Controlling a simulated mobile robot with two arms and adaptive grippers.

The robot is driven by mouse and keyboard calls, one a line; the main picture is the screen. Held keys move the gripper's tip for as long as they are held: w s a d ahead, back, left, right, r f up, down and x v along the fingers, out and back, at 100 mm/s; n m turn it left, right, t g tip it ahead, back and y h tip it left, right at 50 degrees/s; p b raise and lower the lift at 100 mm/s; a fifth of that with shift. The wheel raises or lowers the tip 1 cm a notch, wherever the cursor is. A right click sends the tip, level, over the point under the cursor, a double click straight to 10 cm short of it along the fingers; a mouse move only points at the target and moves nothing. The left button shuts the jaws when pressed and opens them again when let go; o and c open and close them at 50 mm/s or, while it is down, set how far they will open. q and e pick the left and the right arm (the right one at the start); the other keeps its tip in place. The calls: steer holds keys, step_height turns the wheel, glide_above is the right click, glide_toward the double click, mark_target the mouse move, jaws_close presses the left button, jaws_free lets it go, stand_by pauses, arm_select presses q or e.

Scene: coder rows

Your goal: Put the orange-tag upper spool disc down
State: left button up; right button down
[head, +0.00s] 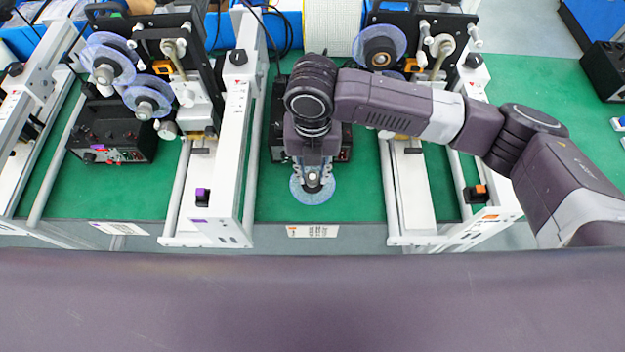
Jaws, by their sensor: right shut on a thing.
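A clear bluish spool disc (301,195) is at the tip of my right gripper (313,180), over the green table between two machines, near the front edge. The gripper points down and is shut on the disc's middle. The disc looks flat and low; I cannot tell whether it touches the table. The machine on the right carries an orange tag (481,189). Its upper spool (379,48) shows a bluish disc around a brown core. My right arm hides part of that machine. My left gripper is not in view.
A black box (279,120) stands on the table just behind the gripper, partly hidden. White machine frames flank this strip, the left one with a purple tag (203,195). An orange-marked label (312,231) is on the table's front edge. Green table (275,205) is bare around the disc.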

mark_target(312, 185)
step_height(312, 185, down, 5)
steer(key=shift+f+p, duration=0.1)
steer(key=shift+p, duration=0.35)
steer(key=shift+f, duration=0.5)
steer(key=c, duration=1.6)
jaws_free()
step_height(312, 185, up, 12)
steer(key=b, duration=0.3)
